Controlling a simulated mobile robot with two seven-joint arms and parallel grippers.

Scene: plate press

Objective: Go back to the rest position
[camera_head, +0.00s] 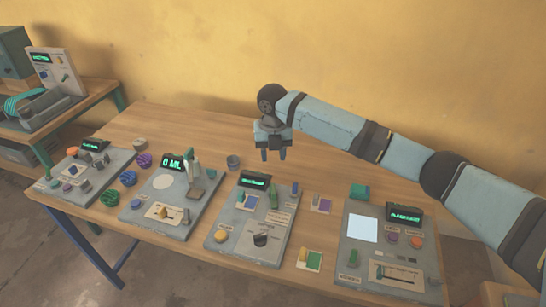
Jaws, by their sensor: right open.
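My right arm comes in from the right edge and reaches over the wooden table (215,131). Its gripper (273,157) points down above the back middle of the table, with the two blue fingers apart and nothing between them. The gripper is clear of the panels below it. My left gripper does not show in this view.
Several grey panels stand in a row: a small one at left (72,185), one with a "0 ML" display (172,161), one with a black knob (238,241), and one with a white square (362,228). Round pots (128,178) stand between the left ones. The table's back strip is mostly bare.

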